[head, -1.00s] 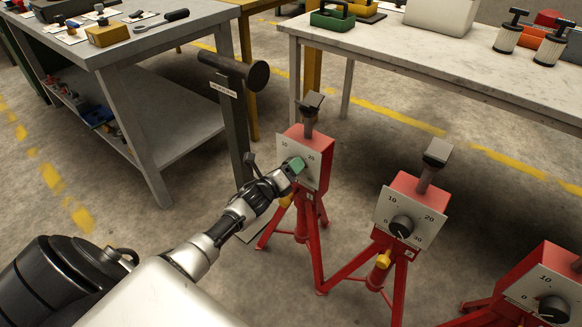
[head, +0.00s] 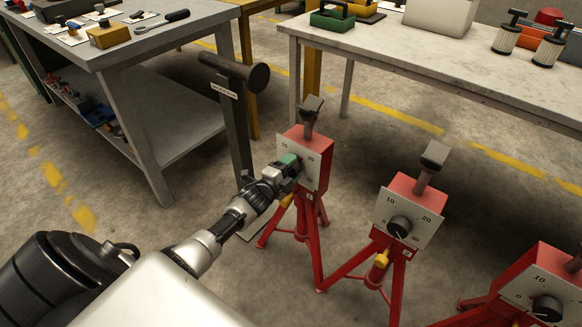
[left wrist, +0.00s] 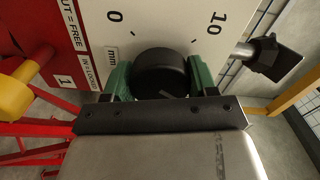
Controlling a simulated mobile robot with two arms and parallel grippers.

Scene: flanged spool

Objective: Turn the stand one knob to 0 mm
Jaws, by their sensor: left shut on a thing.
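Stand one is the red tripod stand (head: 319,146) nearest my left arm; its plate carries a "1" (left wrist: 66,82). Its black knob (left wrist: 160,74) sits on the white dial plate (left wrist: 160,20), where 0 and 10 are printed. My left gripper (head: 291,163) is shut on this knob, with green fingers on both sides of it in the left wrist view (left wrist: 160,80). A faint pale mark shows low on the knob; I cannot read its setting. A yellow knob (left wrist: 14,98) stands at the plate's left, by the free/locked label. My right gripper is not in view.
Two similar red stands (head: 410,205) (head: 548,285) stand to the right. A dark post with a round head (head: 237,95) is close behind my left arm. A grey workbench (head: 150,45) is at left and a pale table (head: 450,65) at back right.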

